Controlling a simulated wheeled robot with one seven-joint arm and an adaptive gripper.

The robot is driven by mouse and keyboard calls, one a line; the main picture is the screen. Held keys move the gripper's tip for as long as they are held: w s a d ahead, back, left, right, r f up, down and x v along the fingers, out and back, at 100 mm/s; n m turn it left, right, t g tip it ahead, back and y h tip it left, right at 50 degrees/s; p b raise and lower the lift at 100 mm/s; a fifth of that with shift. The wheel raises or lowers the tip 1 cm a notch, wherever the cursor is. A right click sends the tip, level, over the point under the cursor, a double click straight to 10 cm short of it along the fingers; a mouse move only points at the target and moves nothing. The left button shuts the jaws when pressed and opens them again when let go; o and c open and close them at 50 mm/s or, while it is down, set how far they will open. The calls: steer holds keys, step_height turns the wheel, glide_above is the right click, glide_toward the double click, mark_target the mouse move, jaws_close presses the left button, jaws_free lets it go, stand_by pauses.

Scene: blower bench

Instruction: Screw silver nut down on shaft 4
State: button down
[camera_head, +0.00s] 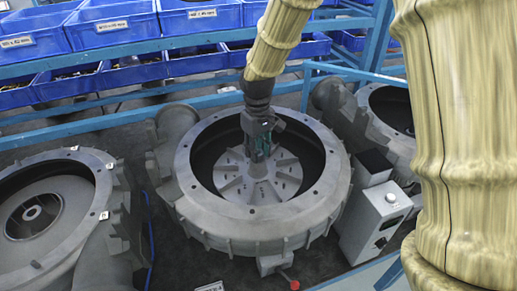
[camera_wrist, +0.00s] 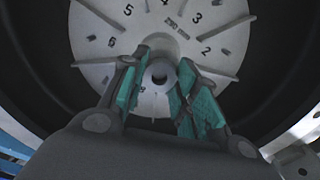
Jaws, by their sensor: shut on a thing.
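The open round blower housing (camera_head: 330,190) stands in the middle of the head view, with a grey finned impeller (camera_head: 232,184) inside it. My gripper (camera_head: 260,152) reaches down to the impeller's hub. In the wrist view, the teal-padded fingers of my gripper (camera_wrist: 160,92) are closed on both sides of a grey round piece with a dark centre, which I take to be the silver nut (camera_wrist: 159,68) at the shaft end. The fingers partly hide it, so its threads and seating cannot be told. The impeller face (camera_wrist: 175,18) shows printed numbers around the hub.
Another blower housing (camera_head: 92,235) stands at the left, and one (camera_head: 392,112) at the right back. A grey control box (camera_head: 375,215) stands close on the right. Blue bins (camera_head: 110,25) fill the rack behind. The housing's raised rim surrounds my gripper.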

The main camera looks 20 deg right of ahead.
steer(key=m, duration=0.4)
steer(key=shift+s+a+f, duration=0.1)
steer(key=shift+s+f, duration=0.05)
steer(key=m, duration=0.5)
steer(key=shift+m, duration=0.3)
steer(key=m, duration=0.9)
steer(key=c, duration=1.4)
jaws_free()
steer(key=shift+o, duration=0.2)
